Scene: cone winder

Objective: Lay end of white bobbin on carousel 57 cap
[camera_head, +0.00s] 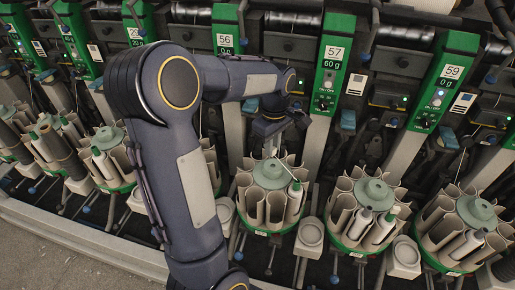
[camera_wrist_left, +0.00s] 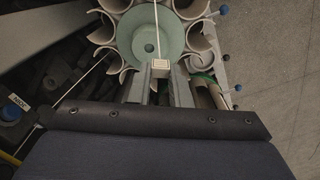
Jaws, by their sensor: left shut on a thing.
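My left gripper (camera_head: 277,128) hangs over the pale green cap (camera_head: 270,172) of the carousel below and left of the panel marked 57. In the left wrist view its fingers (camera_wrist_left: 160,88) are close together in front of the cap (camera_wrist_left: 150,38), with a small pale block (camera_wrist_left: 160,63) at their tips. A thin white thread (camera_wrist_left: 157,25) runs over the cap to these tips. In the head view a thin white line (camera_head: 289,171) runs near a white bobbin (camera_head: 295,200) with a green tip in that carousel's right side. My right gripper is out of view.
Several pale curved pockets (camera_head: 250,200) ring the cap. Another carousel (camera_head: 372,190) stands to the right, and another farther right (camera_head: 474,210). Green panel 57 (camera_head: 329,75) rises behind. My left arm covers part of the row at left.

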